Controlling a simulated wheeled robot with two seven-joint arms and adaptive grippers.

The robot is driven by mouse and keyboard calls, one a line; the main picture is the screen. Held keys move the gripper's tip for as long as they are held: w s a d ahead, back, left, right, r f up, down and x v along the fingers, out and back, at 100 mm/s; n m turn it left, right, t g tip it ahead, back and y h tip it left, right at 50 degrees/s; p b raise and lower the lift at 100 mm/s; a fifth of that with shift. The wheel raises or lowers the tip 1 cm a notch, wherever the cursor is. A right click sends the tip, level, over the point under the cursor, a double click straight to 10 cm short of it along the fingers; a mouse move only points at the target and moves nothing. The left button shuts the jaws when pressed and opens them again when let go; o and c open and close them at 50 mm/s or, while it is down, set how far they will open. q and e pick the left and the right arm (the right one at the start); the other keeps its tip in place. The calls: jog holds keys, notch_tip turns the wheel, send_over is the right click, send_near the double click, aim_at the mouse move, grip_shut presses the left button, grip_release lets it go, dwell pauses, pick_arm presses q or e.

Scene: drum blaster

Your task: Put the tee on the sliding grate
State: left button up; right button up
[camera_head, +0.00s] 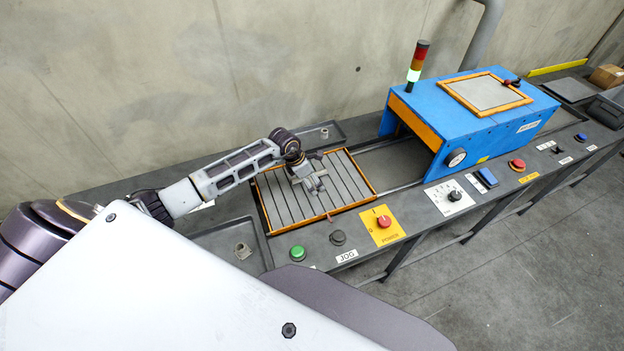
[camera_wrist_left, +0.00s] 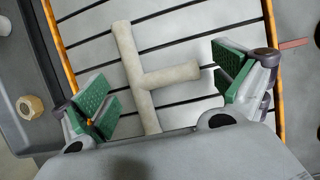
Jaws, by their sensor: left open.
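The tee (camera_wrist_left: 143,75) is a pale beige-grey pipe fitting. In the left wrist view it lies over the slats of the sliding grate (camera_wrist_left: 210,20), its side branch pointing right. My left gripper (camera_wrist_left: 165,88) is open, with a green-padded finger on either side of the tee and apart from it. In the head view my left gripper (camera_head: 308,178) is low over the orange-framed sliding grate (camera_head: 347,190), which is outside the blue machine. There the gripper partly hides the tee. My right gripper is not in view.
A blue blaster housing (camera_head: 475,118) with an open front stands right of the grate. Shallow trays with small fittings (camera_head: 242,250) lie beside the grate; a brass-coloured nut (camera_wrist_left: 30,107) shows in the wrist view. A red power knob (camera_head: 384,221) and other controls line the front edge.

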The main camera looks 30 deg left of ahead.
pick_arm(q)
jog(key=b+v, duration=0.2)
jog(key=v, duration=0.9)
jog(key=shift+r, duration=0.15)
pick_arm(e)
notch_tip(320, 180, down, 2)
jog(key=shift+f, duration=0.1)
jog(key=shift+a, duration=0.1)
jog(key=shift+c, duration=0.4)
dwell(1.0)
